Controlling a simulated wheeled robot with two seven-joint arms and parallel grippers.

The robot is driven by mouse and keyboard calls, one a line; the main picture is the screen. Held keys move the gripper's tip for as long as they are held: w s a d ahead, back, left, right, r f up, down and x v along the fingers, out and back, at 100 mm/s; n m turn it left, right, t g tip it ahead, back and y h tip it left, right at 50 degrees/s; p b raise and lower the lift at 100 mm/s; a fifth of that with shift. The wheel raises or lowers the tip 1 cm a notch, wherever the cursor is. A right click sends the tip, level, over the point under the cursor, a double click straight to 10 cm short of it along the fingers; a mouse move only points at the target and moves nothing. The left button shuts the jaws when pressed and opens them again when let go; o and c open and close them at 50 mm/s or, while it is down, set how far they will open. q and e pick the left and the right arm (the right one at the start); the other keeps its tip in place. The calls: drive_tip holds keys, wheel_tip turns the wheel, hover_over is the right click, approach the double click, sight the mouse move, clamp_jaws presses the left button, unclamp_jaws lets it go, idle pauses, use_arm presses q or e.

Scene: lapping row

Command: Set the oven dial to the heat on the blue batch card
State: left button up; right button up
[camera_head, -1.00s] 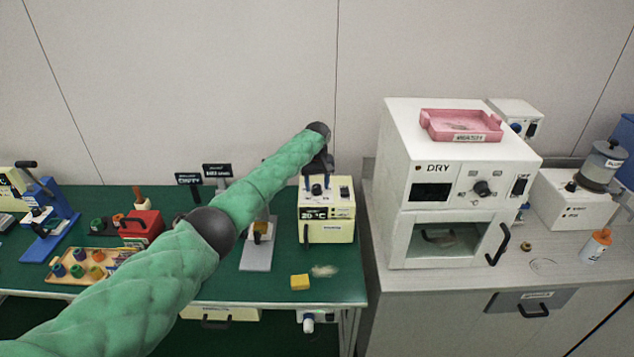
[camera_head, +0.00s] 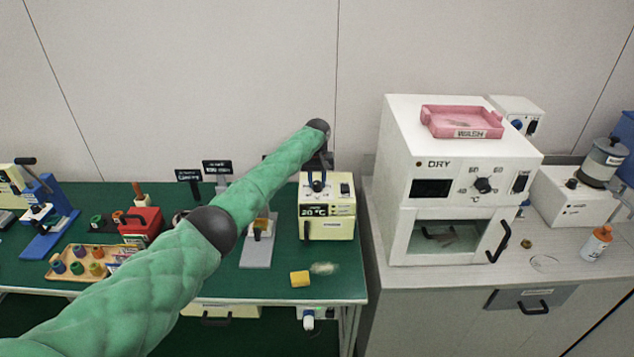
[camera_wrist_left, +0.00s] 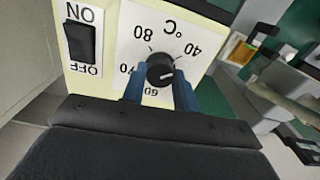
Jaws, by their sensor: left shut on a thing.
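A small cream-yellow oven (camera_head: 341,229) with a display reading 20 °C stands on the green bench. My left gripper (camera_head: 317,184) is at its upper front. In the left wrist view the blue fingers (camera_wrist_left: 160,90) are shut on the black round dial (camera_wrist_left: 160,69), one on each side. The dial plate appears upside down, with 40, 60, 70 and 80 readable around it. The dial's pale mark points toward lower right in that view; its exact value is unclear. No blue batch card is recognisable in these frames. My right gripper is not in view.
An ON/OFF switch (camera_wrist_left: 81,42) sits beside the dial plate. A white DRY oven (camera_head: 458,180) with its own dial (camera_head: 483,186) stands on the right counter, a pink tray (camera_head: 461,122) on top. A yellow block (camera_head: 300,279) lies in front of the small oven.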

use_arm(q)
drive_tip(key=m+b, duration=0.1)
drive_tip(key=m, duration=0.3)
drive_tip(key=m+b, duration=0.1)
drive_tip(key=m, duration=0.3)
drive_tip(key=shift+m+b, duration=0.3)
drive_tip(key=shift+m, duration=1.6)
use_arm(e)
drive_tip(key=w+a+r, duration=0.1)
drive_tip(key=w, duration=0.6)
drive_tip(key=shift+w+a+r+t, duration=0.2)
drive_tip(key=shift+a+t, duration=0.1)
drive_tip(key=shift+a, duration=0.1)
use_arm(q)
drive_tip(key=shift+r, duration=0.1)
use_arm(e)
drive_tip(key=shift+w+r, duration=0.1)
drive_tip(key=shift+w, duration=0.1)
